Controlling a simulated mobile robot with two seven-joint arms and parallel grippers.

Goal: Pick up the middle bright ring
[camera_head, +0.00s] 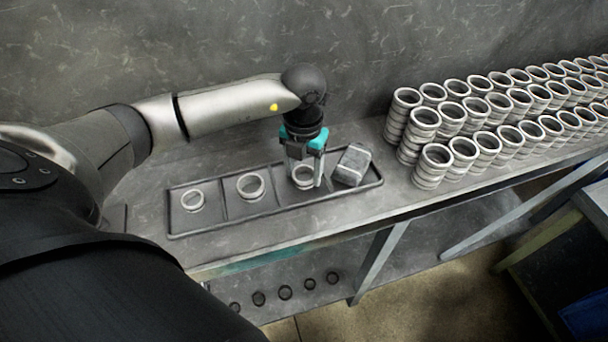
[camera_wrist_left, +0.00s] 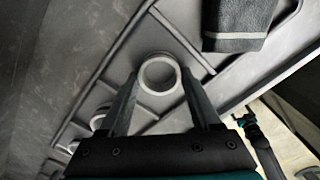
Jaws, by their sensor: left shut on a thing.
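A long dark tray (camera_head: 222,228) on the bench is split into compartments. A small bright ring (camera_head: 192,201) lies in the left compartment, and a larger bright ring (camera_head: 251,186) lies in the one beside it. My left gripper (camera_head: 304,176) points down over the third compartment, shut on the bright ring (camera_head: 302,183) there. In the left wrist view this ring (camera_wrist_left: 158,73) shows between the fingers (camera_wrist_left: 160,95). Whether it touches the tray floor I cannot tell.
A grey block (camera_head: 352,165) leans in the tray's right compartment, close to the gripper; it also shows in the left wrist view (camera_wrist_left: 240,22). Stacks of bright rings (camera_head: 480,125) fill the bench's right. A wall stands behind. Several small dark rings (camera_head: 285,292) lie on a lower shelf.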

